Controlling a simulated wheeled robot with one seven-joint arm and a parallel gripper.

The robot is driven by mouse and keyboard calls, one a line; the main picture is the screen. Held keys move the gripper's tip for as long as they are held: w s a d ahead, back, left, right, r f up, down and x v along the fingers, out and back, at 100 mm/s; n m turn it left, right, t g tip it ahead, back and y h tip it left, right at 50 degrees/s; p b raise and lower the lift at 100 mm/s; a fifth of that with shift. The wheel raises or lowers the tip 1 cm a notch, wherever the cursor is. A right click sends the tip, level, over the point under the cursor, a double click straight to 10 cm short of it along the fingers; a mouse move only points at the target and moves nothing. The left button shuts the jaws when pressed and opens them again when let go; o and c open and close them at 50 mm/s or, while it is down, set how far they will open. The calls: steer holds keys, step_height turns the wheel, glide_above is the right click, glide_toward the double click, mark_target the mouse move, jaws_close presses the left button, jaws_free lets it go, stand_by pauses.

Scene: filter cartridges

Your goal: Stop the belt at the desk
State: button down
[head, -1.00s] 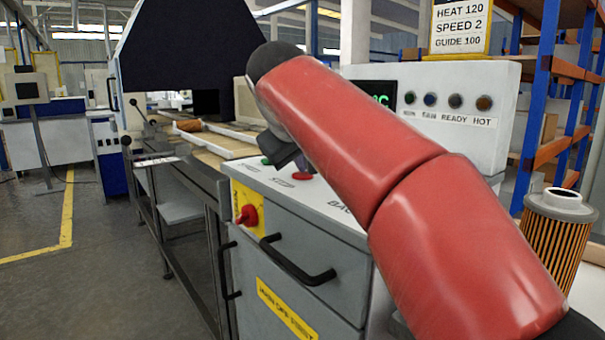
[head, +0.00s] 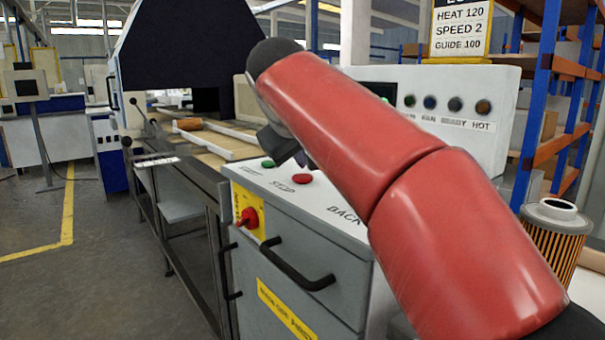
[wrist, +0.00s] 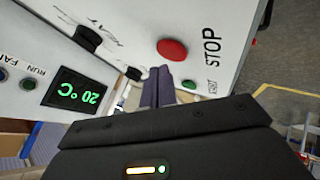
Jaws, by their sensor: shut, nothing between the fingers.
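The desk (head: 345,210) is a grey cabinet with a white sloped top. A red button (head: 302,178) marked STOP and a green button (head: 268,163) marked START sit on that top. The red button also shows clear and uncovered in the wrist view (wrist: 172,50), with the green one (wrist: 188,85) to its lower right. My gripper (head: 299,157) is over the desk top near these buttons, partly hidden by my red arm. In the wrist view its fingers (wrist: 158,76) are together and empty, just below the red button in the picture; contact with the desk cannot be told.
The belt (head: 205,141) runs behind the desk, with an orange-brown cartridge (head: 189,124) on it. A red knob (head: 247,218) is on the desk's front. A display (wrist: 79,93) reads 20 °C. A pleated filter (head: 555,235) stands at right.

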mark_target(302, 178)
step_height(302, 178, up, 3)
steer(key=p, duration=0.3)
steer(key=shift+r, duration=1)
